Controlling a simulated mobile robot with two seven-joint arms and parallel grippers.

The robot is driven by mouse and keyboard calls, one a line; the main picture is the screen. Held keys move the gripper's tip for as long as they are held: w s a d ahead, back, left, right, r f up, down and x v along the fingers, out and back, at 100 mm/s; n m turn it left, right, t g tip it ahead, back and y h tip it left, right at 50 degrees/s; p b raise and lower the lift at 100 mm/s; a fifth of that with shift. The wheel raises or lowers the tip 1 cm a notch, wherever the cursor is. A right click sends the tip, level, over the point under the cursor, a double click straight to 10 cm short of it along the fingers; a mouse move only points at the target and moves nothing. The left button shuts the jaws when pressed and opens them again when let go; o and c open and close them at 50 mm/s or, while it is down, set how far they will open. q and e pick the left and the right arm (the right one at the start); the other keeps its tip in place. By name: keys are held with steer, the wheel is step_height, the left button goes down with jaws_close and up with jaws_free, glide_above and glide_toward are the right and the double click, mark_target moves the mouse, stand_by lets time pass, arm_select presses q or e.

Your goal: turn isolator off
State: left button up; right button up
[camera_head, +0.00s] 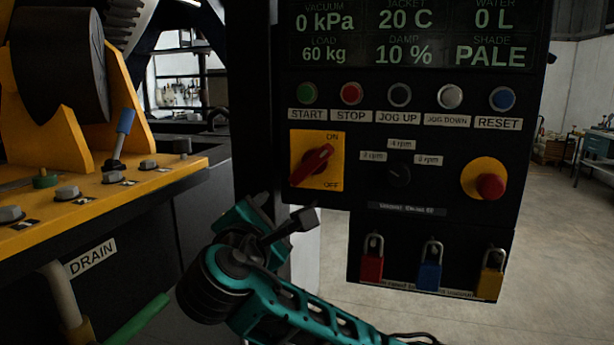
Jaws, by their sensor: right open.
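The isolator is a red rotary handle (312,165) on a yellow plate (300,143) at the left of the black control panel. ON is printed at the plate's upper right and OFF at its lower right. The handle sits diagonally, from lower left to upper right. My right gripper (305,218), dark, on a teal arm coming in from the bottom, is just below the plate, apart from the handle in the picture. It is open and I see nothing in it; its fingers show only small. My left gripper is out of view.
Above the isolator are several push buttons (400,95) and a display (410,35). To its right are a black selector knob (400,174) and a red emergency stop (490,186). Padlocks (430,275) hang below. A yellow machine frame (110,195) with a blue-handled lever (125,122) stands left.

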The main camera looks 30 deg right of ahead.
steer(key=g+h, duration=0.1)
steer(key=h, duration=0.1)
glide_toward(306, 171)
steer(key=shift+m, duration=0.4)
steer(key=x, duration=1.1)
steer(key=shift+w+d+r+p, duration=0.1)
steer(key=shift+p, duration=0.3)
steer(key=shift+c, duration=0.2)
jaws_close()
